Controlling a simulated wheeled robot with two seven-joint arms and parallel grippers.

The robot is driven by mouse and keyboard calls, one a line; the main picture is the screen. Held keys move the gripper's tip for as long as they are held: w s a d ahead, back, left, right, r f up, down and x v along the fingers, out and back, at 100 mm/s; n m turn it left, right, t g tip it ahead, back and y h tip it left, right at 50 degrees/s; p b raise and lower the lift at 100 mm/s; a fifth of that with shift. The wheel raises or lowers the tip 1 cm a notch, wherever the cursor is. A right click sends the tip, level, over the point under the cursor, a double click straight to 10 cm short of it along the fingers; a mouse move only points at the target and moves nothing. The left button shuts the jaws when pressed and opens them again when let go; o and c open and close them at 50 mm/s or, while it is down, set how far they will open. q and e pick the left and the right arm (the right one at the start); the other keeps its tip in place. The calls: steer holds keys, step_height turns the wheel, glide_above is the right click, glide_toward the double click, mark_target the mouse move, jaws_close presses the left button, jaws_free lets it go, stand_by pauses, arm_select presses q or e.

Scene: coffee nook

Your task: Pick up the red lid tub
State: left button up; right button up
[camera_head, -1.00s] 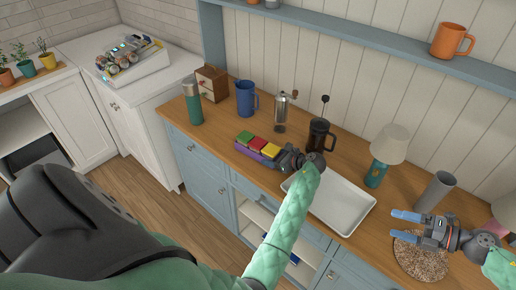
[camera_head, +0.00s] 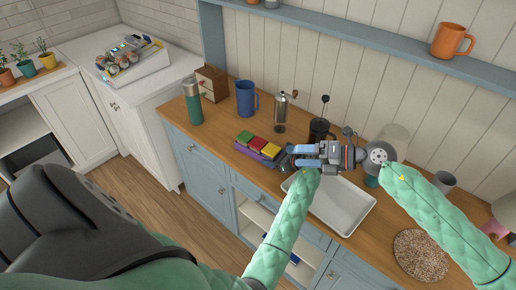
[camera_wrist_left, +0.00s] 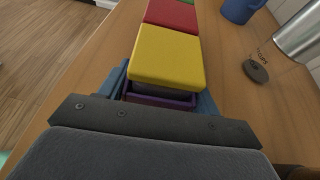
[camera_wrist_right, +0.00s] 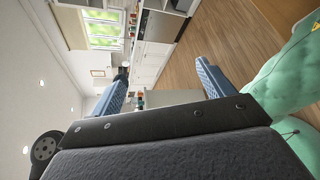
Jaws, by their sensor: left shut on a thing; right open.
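The red lid tub (camera_head: 258,144) sits between a green lid tub (camera_head: 244,137) and a yellow lid tub (camera_head: 271,151), all in a purple holder (camera_head: 248,153) on the wooden counter. In the left wrist view the red lid (camera_wrist_left: 171,14) is beyond the yellow one (camera_wrist_left: 167,55). My left gripper (camera_wrist_left: 160,92) is shut on the near end of the purple holder (camera_wrist_left: 160,101), around the yellow tub's end. My right gripper (camera_head: 303,156) is open and empty, above the counter to the right of the tubs, fingers pointing left. The tubs are out of the right wrist view.
A white tray (camera_head: 350,213) lies on the counter below my right gripper. A dark press (camera_head: 319,130), a metal grinder (camera_head: 280,113), a blue mug (camera_head: 246,99) and a green bottle (camera_head: 193,103) stand behind and left.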

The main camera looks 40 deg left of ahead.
steer(key=w+a+f+m+t+y, duration=0.1)
steer(key=w+a+m+t+y, duration=0.1)
steer(key=w+a, duration=0.6)
steer(key=n+t+h, duration=0.3)
steer(key=n+h, duration=0.8)
steer(key=h, duration=0.1)
glide_toward(259, 143)
steer(key=x, duration=0.4)
steer(key=shift+w, duration=0.3)
steer(key=shift+y, duration=0.3)
steer(key=shift+s+x, duration=0.15)
steer(key=shift+x, duration=1.2)
steer(key=shift+s+x, duration=0.1)
steer(key=shift+x, duration=1.25)
steer(key=c, duration=1.1)
